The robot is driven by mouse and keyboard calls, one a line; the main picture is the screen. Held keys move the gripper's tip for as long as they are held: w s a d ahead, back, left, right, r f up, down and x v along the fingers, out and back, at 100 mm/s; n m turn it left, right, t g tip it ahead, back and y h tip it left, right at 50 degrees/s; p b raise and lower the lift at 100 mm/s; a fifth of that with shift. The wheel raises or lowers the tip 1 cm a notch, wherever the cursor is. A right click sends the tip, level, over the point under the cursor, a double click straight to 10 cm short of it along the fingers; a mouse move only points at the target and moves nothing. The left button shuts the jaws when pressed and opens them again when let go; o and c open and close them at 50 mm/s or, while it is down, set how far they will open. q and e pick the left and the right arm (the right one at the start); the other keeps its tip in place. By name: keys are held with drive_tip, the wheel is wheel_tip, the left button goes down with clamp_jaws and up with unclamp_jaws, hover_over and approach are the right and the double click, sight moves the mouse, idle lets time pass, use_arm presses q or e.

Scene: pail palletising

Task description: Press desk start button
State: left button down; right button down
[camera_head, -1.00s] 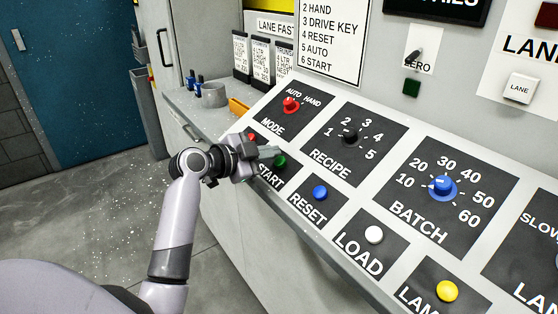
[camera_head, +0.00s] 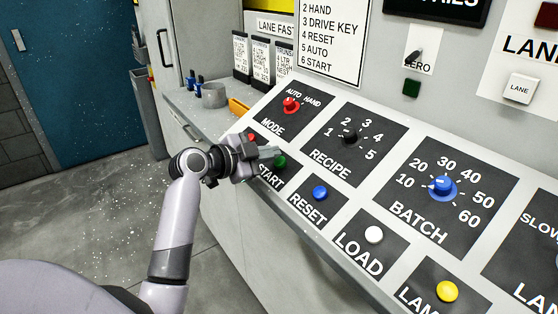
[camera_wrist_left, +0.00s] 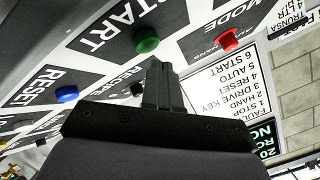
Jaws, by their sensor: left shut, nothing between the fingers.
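The green start button (camera_head: 279,161) sits on the black START plate (camera_head: 268,174) at the lower left of the sloping desk panel. My left gripper (camera_head: 268,153) is shut and empty, with its fingertips just above and beside the green button in the head view. In the left wrist view the green button (camera_wrist_left: 146,40) stands clear of the shut fingers (camera_wrist_left: 157,75), a little beyond and left of their tips. I cannot tell for certain whether they touch. My right gripper is not in view.
Close by are the blue RESET button (camera_head: 320,193), the red MODE knob (camera_head: 291,104), and a red control (camera_head: 252,137) partly behind my gripper. The white LOAD button (camera_head: 374,234) and yellow button (camera_head: 447,291) lie farther right. Open floor (camera_head: 110,225) is at left.

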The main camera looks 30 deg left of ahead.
use_arm(q)
drive_tip(key=shift+f, duration=0.1)
idle(0.4)
drive_tip(key=shift+w+d+f+b, duration=0.1)
drive_tip(key=shift+w+f+b, duration=0.15)
drive_tip(key=shift+b, duration=0.2)
drive_tip(key=shift+w+d+f+b, duration=0.1)
drive_tip(key=shift+w+f+b, duration=0.05)
drive_tip(key=shift+f+b, duration=0.3)
idle(0.5)
drive_tip(key=shift+r, duration=0.1)
drive_tip(key=shift+s+a+r+p, duration=0.2)
drive_tip(key=shift+s+r+p, duration=0.2)
drive_tip(key=shift+r+p, duration=0.2)
drive_tip(key=shift+r, duration=0.1)
drive_tip(key=r+p, duration=0.1)
drive_tip(key=s+r+p, duration=0.1)
drive_tip(key=r, duration=0.1)
drive_tip(key=s+a+r+p, duration=0.1)
drive_tip(key=shift+s+r, duration=0.15)
drive_tip(key=shift+s, duration=0.05)
idle(0.4)
idle(0.7)
